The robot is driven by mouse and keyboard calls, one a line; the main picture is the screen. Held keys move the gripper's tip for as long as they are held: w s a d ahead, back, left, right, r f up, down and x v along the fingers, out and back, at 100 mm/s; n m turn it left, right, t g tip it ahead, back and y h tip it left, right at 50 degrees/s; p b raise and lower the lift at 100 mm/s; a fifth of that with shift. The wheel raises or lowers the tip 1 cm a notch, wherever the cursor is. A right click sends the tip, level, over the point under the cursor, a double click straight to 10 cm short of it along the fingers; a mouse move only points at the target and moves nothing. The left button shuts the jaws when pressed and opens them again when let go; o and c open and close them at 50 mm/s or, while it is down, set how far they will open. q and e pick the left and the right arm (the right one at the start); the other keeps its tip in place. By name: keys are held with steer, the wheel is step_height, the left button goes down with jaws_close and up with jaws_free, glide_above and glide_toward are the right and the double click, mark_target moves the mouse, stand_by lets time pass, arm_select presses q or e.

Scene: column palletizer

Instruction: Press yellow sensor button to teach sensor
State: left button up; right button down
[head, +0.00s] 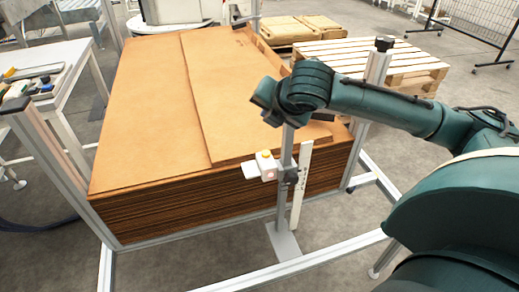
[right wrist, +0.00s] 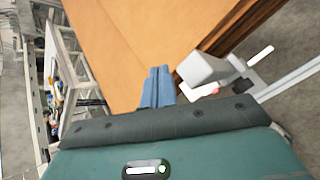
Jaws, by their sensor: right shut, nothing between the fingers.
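The sensor (head: 262,170) is a small white box on a bracket clamped to an upright metal post (head: 287,150), at the front edge of the cardboard stack. Its yellow button (head: 265,154) faces up on top. In the right wrist view the sensor (right wrist: 200,68) is a pale box just right of the fingers; the yellow button cannot be made out there. My right gripper (right wrist: 157,75) is shut and empty, its blue fingertips together over the cardboard. In the head view its hand (head: 268,103) is above the button, apart from it, with the fingers not clearly visible. My left gripper is not in view.
A tall stack of brown cardboard sheets (head: 140,110) fills the middle inside a metal frame (head: 60,165). A white strip (head: 300,188) stands beside the post. Wooden pallets (head: 375,62) lie behind. A table with a tray (head: 35,85) is at left.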

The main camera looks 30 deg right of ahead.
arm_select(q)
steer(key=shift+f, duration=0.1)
arm_select(e)
steer(key=b, duration=0.8)
glide_above(266, 153)
steer(key=f, duration=0.4)
steer(key=s+f, duration=0.1)
steer(key=f, duration=0.1)
steer(key=shift+a, duration=0.1)
steer(key=shift+f+b, duration=0.45)
steer(key=shift+b, duration=0.3)
steer(key=shift+f, duration=0.2)
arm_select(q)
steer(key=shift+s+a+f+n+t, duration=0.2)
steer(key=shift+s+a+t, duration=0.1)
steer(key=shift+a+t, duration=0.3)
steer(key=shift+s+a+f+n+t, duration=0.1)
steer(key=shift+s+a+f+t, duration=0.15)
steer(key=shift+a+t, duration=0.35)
arm_select(e)
steer(key=shift+f, duration=0.75)
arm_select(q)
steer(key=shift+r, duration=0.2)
arm_select(e)
steer(key=shift+f, duration=0.15)
